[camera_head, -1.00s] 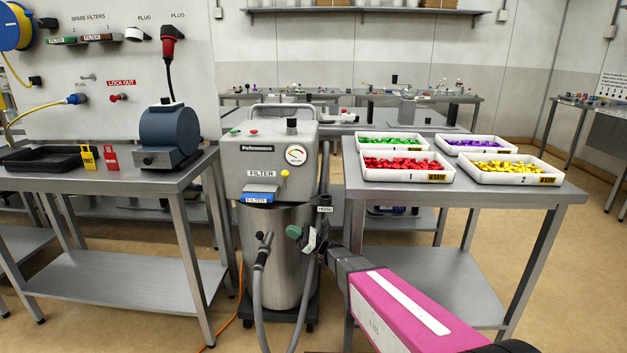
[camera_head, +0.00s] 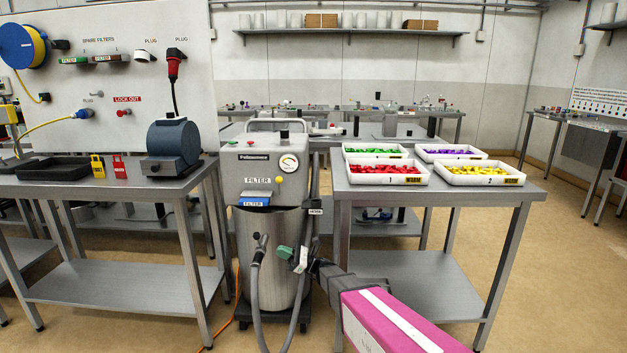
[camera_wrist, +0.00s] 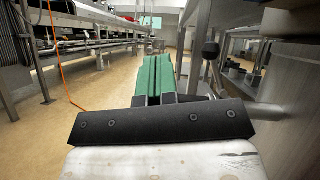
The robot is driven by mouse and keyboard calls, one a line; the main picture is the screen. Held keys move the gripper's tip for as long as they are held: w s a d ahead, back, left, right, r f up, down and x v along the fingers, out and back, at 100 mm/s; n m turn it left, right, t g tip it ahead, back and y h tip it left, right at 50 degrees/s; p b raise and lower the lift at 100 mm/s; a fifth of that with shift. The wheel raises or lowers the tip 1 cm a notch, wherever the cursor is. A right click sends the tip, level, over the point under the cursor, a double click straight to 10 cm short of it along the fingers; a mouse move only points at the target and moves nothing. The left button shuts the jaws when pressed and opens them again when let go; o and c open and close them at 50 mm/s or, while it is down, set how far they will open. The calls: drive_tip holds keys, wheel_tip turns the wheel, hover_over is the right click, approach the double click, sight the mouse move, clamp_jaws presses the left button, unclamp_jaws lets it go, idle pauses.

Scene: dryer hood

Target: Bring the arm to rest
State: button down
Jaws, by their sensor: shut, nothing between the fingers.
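My gripper (camera_head: 284,252) is at the lower middle of the head view, at the end of my pink and grey arm. Its green fingers (camera_wrist: 153,78) lie side by side in the wrist view, shut with nothing between them. In the head view the gripper overlaps the steel drum of the dryer (camera_head: 262,175) and a grey hose (camera_head: 301,290). Whether it touches them I cannot tell. In the wrist view the fingers point along an open stretch of floor.
A right table (camera_head: 440,195) holds several trays of coloured pellets (camera_head: 388,172) beside my arm. A left table (camera_head: 110,185) holds a blue motor-like unit (camera_head: 172,145), a black tray and padlocks. An orange cable (camera_wrist: 66,85) lies on the floor. Metal legs flank the wrist view.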

drive_tip(key=s+d+f+n+h, duration=0.7)
drive_tip(key=s+d+f+h, duration=0.3)
drive_tip(key=h, duration=0.3)
drive_tip(key=s+d+n+t+h, duration=0.1)
drive_tip(key=s+d+n+h, duration=0.2)
drive_tip(key=d, duration=0.7)
drive_tip(key=s+d+n+t+h, duration=0.1)
drive_tip(key=s+d+n+h, duration=0.2)
drive_tip(key=d+h, duration=0.5)
drive_tip(key=shift+s+d+f+n+t, duration=0.25)
drive_tip(key=shift+s+d+n+t, duration=0.2)
drive_tip(key=shift+d, duration=0.7)
